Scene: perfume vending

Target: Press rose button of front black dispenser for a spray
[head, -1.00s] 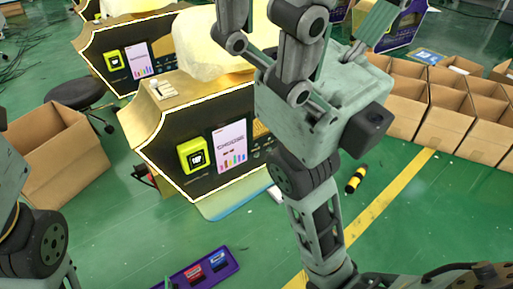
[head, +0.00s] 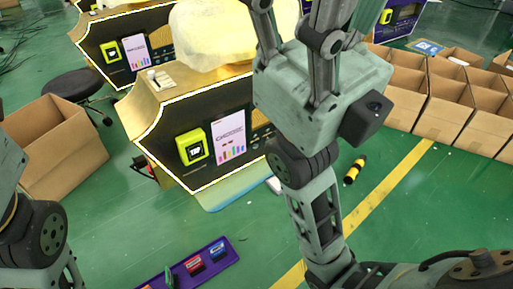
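The front black dispenser (head: 172,128) stands in the middle, its black front edged with a light strip. It has a yellow-green square unit (head: 192,147) and a bright screen (head: 228,135) with coloured bars. Small gold markings (head: 260,118) show right of the screen; the rest of that side is hidden behind my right gripper, and I cannot make out the rose button. My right gripper (head: 295,12) is in front of the dispenser's right part, its fingers spread and pointing up past the top edge. My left arm is at the left edge; its fingers are out of view.
A second dispenser (head: 98,50) stands behind. A cardboard box (head: 60,160) and a black stool (head: 72,84) are at left. Several open boxes (head: 440,105) line the right. A purple tray (head: 222,262) with small packs and a yellow-black cylinder (head: 355,170) lie on the green floor.

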